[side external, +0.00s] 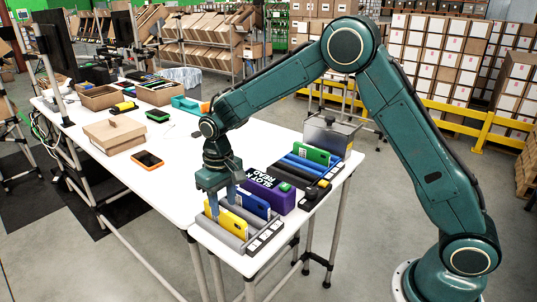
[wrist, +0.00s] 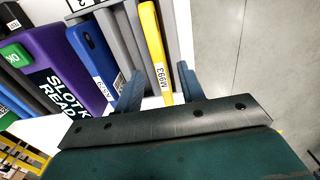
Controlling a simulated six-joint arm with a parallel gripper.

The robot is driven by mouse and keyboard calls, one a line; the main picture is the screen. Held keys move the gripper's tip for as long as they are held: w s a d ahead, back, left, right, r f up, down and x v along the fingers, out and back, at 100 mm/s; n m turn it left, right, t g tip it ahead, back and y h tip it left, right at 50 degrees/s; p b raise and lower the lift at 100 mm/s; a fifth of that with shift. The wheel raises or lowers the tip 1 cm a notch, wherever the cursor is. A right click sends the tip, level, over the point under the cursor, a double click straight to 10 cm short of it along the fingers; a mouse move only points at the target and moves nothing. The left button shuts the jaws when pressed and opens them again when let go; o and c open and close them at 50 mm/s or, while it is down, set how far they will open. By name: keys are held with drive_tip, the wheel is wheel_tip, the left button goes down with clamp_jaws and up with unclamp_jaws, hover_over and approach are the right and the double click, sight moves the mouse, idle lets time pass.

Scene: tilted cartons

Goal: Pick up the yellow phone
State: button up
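The yellow phone (side external: 234,220) stands tilted in a slot of the grey rack (side external: 266,240) at the near end of the white table. In the wrist view the yellow phone (wrist: 154,48) shows its narrow edge, with a white label reading M993. My gripper (side external: 223,202) is low over the rack, pointing down at the yellow phone. In the wrist view my gripper (wrist: 161,80) is open, one finger on each side of the phone, with visible gaps. Whether the fingertips reach below the phone's top edge is hard to tell.
A purple box (side external: 270,190) sits between this rack and a second rack (side external: 314,194) holding a green phone (side external: 311,153). An orange-edged phone (side external: 147,160) and a cardboard box (side external: 114,135) lie on the open table to the left.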

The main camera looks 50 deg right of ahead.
sight(224, 210)
drive_tip(key=shift+f, duration=1.85)
clamp_jaws()
